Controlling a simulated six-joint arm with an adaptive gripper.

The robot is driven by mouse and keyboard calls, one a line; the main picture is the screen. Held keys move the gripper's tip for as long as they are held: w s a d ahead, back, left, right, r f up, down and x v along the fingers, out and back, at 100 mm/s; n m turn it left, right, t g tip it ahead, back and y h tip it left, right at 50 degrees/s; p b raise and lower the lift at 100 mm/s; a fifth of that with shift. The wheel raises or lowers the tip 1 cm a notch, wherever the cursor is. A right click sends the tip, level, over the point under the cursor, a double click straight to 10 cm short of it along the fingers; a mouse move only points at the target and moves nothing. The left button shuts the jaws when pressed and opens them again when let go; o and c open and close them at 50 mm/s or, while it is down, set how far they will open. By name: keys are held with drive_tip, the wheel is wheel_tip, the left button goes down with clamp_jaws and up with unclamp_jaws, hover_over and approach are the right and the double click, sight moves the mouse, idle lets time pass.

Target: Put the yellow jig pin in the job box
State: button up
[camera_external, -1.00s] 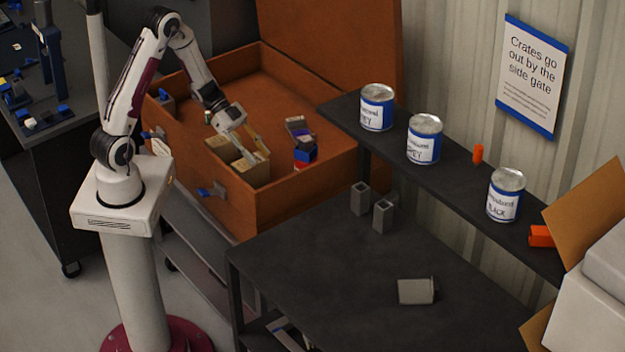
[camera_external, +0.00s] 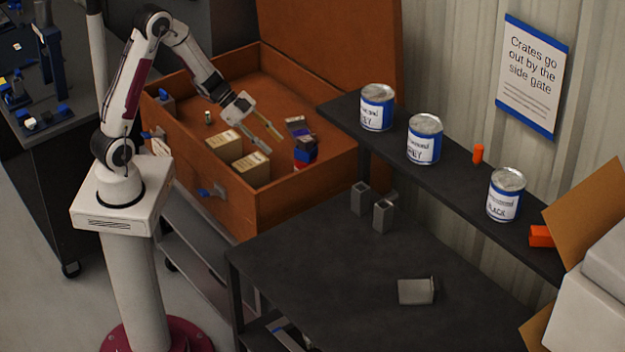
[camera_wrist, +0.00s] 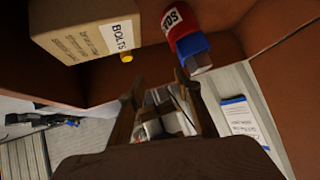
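The job box (camera_external: 285,205) is the large open orange-brown chest beside my base. My gripper (camera_external: 267,132) is over its inside, to the right of two tan cartons. In the wrist view my gripper (camera_wrist: 160,90) has its two fingers apart, with nothing seen held between them. A small yellow piece (camera_wrist: 127,57), which looks like the yellow jig pin, shows inside the box beside the carton marked BOLTS (camera_wrist: 95,35). It is apart from my fingers. I cannot make out this piece in the external view.
The cartons (camera_external: 252,168) stand near the box's front wall. A red and blue container (camera_external: 305,152) stands right of my gripper. A small dark-yellowish item (camera_external: 208,117) stands behind the cartons. A shelf (camera_external: 455,180) with several paint tins and a dark table (camera_external: 340,275) are to the right.

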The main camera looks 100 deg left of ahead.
wheel_tip(320, 180, up, 10)
drive_tip(key=w+a+n+y, duration=0.1)
drive_tip(key=w+n+y, duration=0.15)
drive_tip(key=y, duration=0.35)
drive_tip(key=s+d+r+n+y, duration=0.2)
drive_tip(key=s+d+r, duration=0.15)
drive_tip(key=r, duration=0.25)
drive_tip(key=s+d+n+g+h, duration=0.2)
drive_tip(key=s+d+g+h, duration=0.2)
drive_tip(key=s+d, duration=1.6)
drive_tip(key=shift+s+d+h, duration=0.15)
drive_tip(key=shift+s+h, duration=0.15)
drive_tip(key=shift+h, duration=0.2)
